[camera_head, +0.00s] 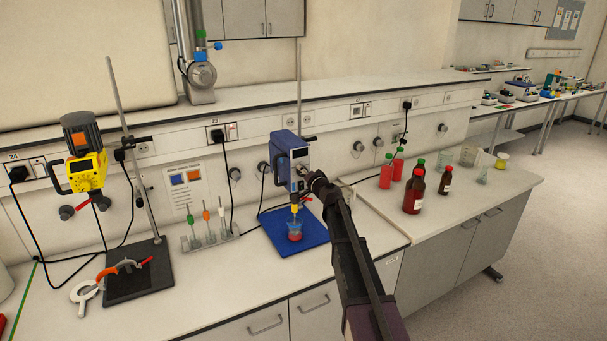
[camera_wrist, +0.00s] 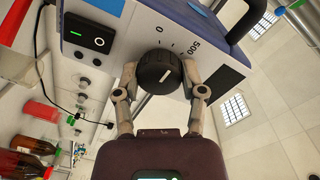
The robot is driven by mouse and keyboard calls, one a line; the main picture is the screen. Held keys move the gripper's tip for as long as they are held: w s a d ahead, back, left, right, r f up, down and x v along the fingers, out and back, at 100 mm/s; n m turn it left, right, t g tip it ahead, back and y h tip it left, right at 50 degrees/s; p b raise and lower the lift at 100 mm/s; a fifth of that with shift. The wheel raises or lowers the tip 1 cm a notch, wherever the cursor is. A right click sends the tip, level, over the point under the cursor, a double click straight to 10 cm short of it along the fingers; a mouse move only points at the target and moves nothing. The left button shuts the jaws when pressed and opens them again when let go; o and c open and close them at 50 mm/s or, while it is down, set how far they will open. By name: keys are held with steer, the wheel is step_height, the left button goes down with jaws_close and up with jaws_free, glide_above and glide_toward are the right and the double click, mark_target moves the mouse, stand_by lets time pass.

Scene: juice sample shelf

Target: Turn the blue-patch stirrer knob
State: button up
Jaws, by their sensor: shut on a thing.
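In the wrist view the stirrer's white front panel (camera_wrist: 115,20) shows, with a black knob (camera_wrist: 158,72) bearing a white pointer line and a scale marked 500. My gripper (camera_wrist: 160,80) has one finger on each side of the knob and is shut on it. In the head view my gripper (camera_head: 305,183) is at the stirrer's front, and my arm hides part of the bench. A blue patch cannot be made out clearly on the knob.
A yellow stirrer (camera_head: 87,165) on a black-based stand is at the left. A rack of coloured-top stirring rods (camera_head: 210,238) stands left of the blue base. Brown bottles (camera_head: 415,190) and red bottles (camera_head: 386,172) stand right of my arm. The front bench strip is mostly clear.

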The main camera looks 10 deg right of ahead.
steer(key=shift+w, duration=0.1)
stand_by(0.4)
steer(key=o, duration=1.2)
steer(key=shift+c, duration=0.2)
